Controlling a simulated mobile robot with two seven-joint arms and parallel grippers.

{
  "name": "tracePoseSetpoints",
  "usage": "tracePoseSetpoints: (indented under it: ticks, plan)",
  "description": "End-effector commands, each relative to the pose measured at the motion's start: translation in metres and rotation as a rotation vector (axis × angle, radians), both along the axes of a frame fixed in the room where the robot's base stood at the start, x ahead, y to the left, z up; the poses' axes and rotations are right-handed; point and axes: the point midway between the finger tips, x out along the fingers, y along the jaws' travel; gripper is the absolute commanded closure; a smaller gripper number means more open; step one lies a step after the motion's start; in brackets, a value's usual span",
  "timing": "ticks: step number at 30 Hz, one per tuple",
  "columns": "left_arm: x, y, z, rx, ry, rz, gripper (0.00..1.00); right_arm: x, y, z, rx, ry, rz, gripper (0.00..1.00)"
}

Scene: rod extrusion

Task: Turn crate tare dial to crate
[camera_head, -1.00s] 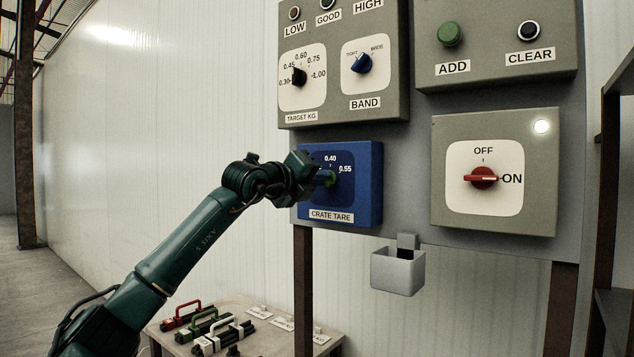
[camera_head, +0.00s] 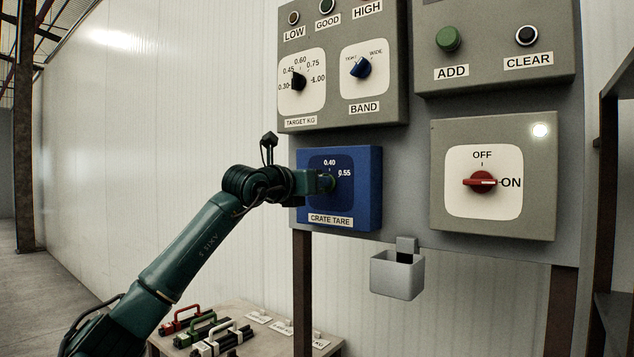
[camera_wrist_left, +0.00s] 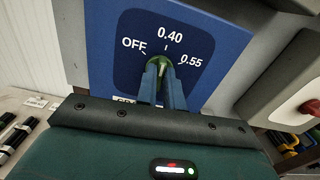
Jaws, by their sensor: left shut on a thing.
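The crate tare dial box (camera_head: 363,192) is blue and hangs at the lower left of the panel, with a "CRATE TARE" label. Its round green knob shows between my fingertips in the left wrist view (camera_wrist_left: 158,62). The scale there reads OFF, 0.40 and 0.55, and a pale mark on the knob's rim points up and right, between 0.40 and 0.55. My left gripper (camera_head: 328,181) is shut on the knob, and its fingers also show in the left wrist view (camera_wrist_left: 162,85). The fingers hide part of the knob. My right gripper is not in view.
Above sits a grey box (camera_head: 390,110) with TARGET KG and BAND dials. To the right is a grey box (camera_head: 540,210) with a red OFF/ON switch (camera_head: 481,182), turned to ON. A small grey bin (camera_head: 397,278) hangs below. A low table (camera_head: 265,342) holds handled tools.

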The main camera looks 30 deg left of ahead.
Motion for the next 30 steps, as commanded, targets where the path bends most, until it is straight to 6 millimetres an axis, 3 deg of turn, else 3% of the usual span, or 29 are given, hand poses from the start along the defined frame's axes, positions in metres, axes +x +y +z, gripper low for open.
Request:
tracePoseSetpoints:
  ticks: [20, 21, 28, 30]
  plan:
    - [0.0004, -0.0005, -0.0017, 0.064, -0.002, -0.001, 1.00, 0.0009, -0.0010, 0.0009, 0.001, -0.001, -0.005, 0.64]
    - [0.0004, -0.0005, -0.0017, 0.064, -0.002, -0.001, 0.89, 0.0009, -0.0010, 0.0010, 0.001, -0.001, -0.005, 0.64]
    - [0.0002, -0.0005, -0.0009, 0.063, -0.003, 0.000, 0.71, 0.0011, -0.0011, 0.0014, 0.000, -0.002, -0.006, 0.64]
    - [0.0002, -0.0005, -0.0007, 0.063, -0.004, 0.000, 0.69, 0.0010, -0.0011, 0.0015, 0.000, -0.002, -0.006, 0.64]
